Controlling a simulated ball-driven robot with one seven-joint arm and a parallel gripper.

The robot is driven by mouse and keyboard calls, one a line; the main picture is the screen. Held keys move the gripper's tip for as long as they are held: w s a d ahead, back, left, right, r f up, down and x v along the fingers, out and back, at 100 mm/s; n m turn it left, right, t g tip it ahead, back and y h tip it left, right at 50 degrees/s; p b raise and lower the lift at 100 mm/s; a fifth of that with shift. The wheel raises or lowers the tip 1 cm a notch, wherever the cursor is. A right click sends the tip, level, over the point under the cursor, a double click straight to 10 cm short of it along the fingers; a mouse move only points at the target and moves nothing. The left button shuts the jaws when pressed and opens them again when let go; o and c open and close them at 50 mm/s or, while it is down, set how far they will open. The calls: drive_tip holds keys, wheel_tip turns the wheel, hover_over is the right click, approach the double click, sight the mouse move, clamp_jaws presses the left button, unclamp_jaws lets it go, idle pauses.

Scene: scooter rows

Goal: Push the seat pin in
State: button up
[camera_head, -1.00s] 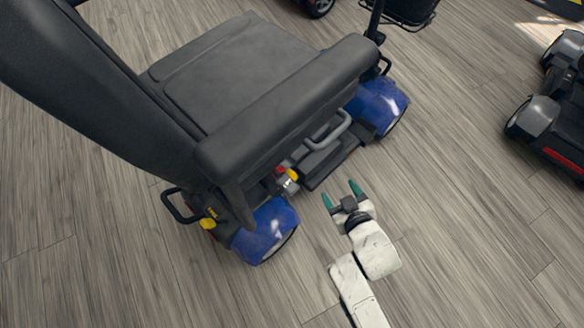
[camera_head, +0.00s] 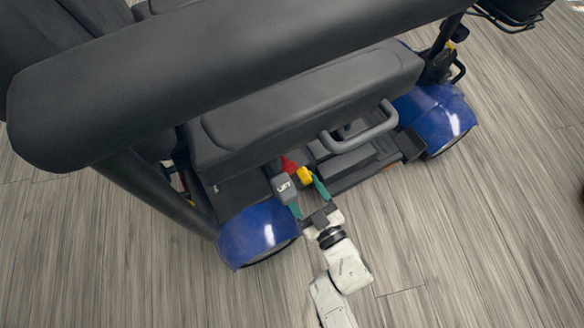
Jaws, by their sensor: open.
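Under the seat (camera_head: 300,110) of the blue scooter, on its near side, a small cluster of parts shows. It has a red piece (camera_head: 289,165), a yellow piece (camera_head: 304,175) and a grey block labelled "LIFT" (camera_head: 285,187). I cannot tell for sure which of these is the seat pin, or how far in it sits. My gripper (camera_head: 308,195) is open, with its two green-tipped fingers pointing at the cluster. One fingertip is by the grey block and the other is just right of the yellow piece. I cannot tell whether they touch anything.
A long black armrest (camera_head: 230,55) hangs over the seat. A grey bar handle (camera_head: 360,130) is right of the cluster. Blue fenders stand at left (camera_head: 250,232) and right (camera_head: 436,120). The wood floor (camera_head: 480,240) in front and right is clear.

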sight(291, 171)
drive_tip(key=b+x, duration=0.3)
drive_tip(key=x, duration=0.3)
drive_tip(key=shift+d+f, duration=0.1)
drive_tip(key=shift+f, duration=0.1)
drive_tip(key=shift+b+x, duration=0.4)
drive_tip(key=shift+x, duration=0.45)
drive_tip(key=shift+r, duration=0.2)
drive_tip(key=c, duration=1.3)
drive_tip(key=shift+r, duration=0.1)
clamp_jaws()
